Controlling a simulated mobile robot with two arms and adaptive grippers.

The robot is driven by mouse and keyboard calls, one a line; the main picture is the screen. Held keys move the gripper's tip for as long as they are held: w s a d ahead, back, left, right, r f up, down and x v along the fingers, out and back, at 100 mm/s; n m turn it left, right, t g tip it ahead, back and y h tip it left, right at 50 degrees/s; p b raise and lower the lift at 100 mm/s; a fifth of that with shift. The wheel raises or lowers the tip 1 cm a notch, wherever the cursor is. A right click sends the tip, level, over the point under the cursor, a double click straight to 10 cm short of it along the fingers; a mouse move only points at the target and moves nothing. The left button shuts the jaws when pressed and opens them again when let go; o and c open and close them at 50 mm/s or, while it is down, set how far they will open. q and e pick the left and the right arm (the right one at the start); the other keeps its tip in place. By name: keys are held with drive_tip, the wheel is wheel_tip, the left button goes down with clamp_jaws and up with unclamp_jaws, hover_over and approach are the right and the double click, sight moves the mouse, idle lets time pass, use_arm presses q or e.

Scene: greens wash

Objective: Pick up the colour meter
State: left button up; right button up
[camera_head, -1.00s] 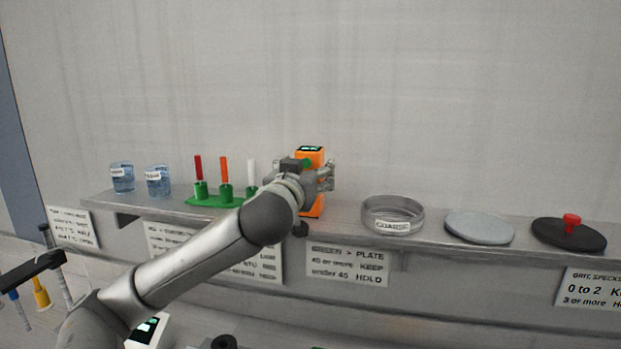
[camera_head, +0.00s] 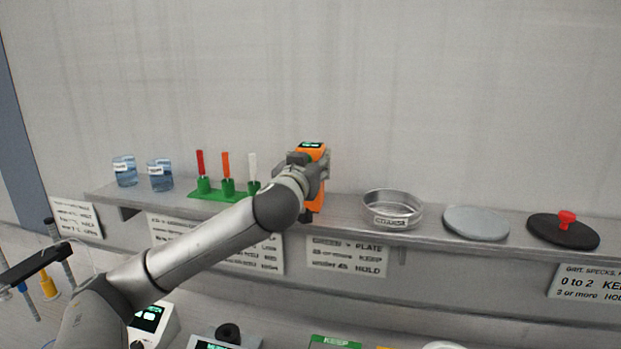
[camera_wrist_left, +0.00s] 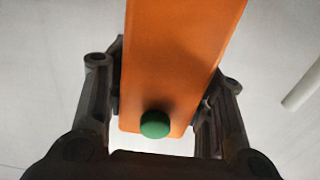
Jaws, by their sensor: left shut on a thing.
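The colour meter (camera_head: 314,150) is an orange upright box with a dark screen on top, at the middle of the shelf. My left gripper (camera_head: 306,172) is shut on it, with the fingers on either side of its body. In the left wrist view the orange meter (camera_wrist_left: 175,60) fills the space between the fingers of the left gripper (camera_wrist_left: 160,105), with a green round button at its near end. The gripper and forearm hide part of the meter, so I cannot tell whether its base touches the shelf. My right gripper is not in view.
On the shelf (camera_head: 345,218), a green rack (camera_head: 215,194) with red, orange and white sticks and two blue beakers (camera_head: 160,177) stand left. A metal sieve (camera_head: 392,212), a grey disc (camera_head: 476,223) and a black lid with red knob (camera_head: 565,232) stand right.

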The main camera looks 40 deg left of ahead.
use_arm(q)
drive_tip(key=shift+c, duration=0.6)
drive_tip(key=shift+r, duration=0.15)
drive_tip(key=shift+r+b, duration=0.55)
drive_tip(key=shift+r, duration=0.15)
drive_tip(key=s+d+r+b, duration=0.3)
drive_tip(key=s+d+r, duration=0.5)
drive_tip(key=s+r, duration=0.3)
drive_tip(key=shift+s+d+r+b, duration=0.15)
drive_tip(key=shift+r+b, duration=0.05)
drive_tip(key=shift+b, duration=0.1)
